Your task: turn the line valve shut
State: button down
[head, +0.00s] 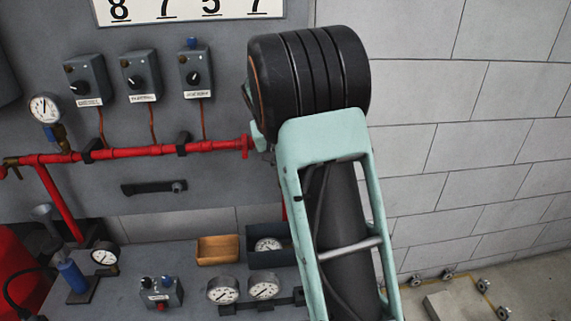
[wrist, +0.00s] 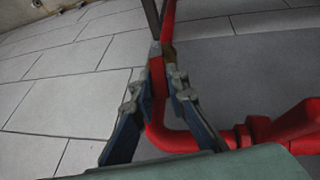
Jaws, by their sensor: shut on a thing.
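My gripper (wrist: 162,60) shows in the wrist view with its two fingers close together at the tips, in front of a red pipe. It is shut on what looks like the dark lever (wrist: 152,18) of the line valve, which runs up from the fingertips. The fingers hide most of the valve, so its exact angle cannot be told. In the head view my arm covers the gripper and the valve, at the right end of the red pipe (head: 165,150).
Three control boxes (head: 141,75) and a gauge (head: 44,107) are on the panel above the pipe. A loose dark handle (head: 154,187) is below it. The bench holds an orange tray (head: 217,250), a dark bin (head: 269,258) and several gauges. A block wall (head: 480,150) is at right.

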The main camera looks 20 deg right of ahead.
jog(key=shift+a+f+h, duration=0.1)
jog(key=shift+a+h, duration=0.1)
jog(key=shift+h, duration=0.1)
jog(key=c, duration=1.9)
grip_release()
jog(key=v, duration=1.2)
